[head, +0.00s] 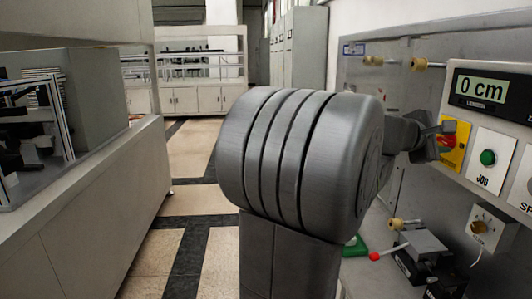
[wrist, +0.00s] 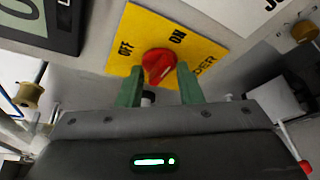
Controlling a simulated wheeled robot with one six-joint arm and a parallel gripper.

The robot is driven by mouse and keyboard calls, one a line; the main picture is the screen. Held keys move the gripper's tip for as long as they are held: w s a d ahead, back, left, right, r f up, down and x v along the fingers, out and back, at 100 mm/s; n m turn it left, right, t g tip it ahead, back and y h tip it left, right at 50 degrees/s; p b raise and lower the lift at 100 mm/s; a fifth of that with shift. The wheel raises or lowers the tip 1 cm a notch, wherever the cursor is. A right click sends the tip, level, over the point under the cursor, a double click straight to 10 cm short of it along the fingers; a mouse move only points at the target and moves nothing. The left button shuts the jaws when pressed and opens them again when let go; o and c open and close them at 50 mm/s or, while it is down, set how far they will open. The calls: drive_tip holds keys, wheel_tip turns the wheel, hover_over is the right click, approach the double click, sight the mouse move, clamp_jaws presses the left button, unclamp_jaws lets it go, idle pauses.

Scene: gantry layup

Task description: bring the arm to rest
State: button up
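My arm reaches toward the control panel at the right of the head view, and my gripper (head: 432,138) is close in front of the yellow switch plate (head: 456,150). In the wrist view, the two green fingers of my gripper (wrist: 159,72) stand apart, one on each side of the red rotary knob (wrist: 160,66). A gap shows beside the knob, and nothing appears held. The yellow plate (wrist: 205,55) carries OFF and ON labels. I cannot tell exactly how deep the fingertips reach around the knob. My own grey arm hides part of the panel.
A display (head: 483,91) reading "0 cm" and a green JOG button (head: 488,157) are beside the switch. A red-tipped lever (head: 375,256) and a dial box (head: 480,226) are lower on the right. A long bench (head: 95,215) stands left, with open floor (head: 190,160) between.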

drive_tip(key=shift+r+n+g+p, duration=0.35)
drive_tip(key=shift+n+p, duration=0.45)
drive_tip(key=shift+p, duration=2.15)
drive_tip(key=shift+f, duration=0.25)
drive_tip(key=shift+w+f, duration=0.1)
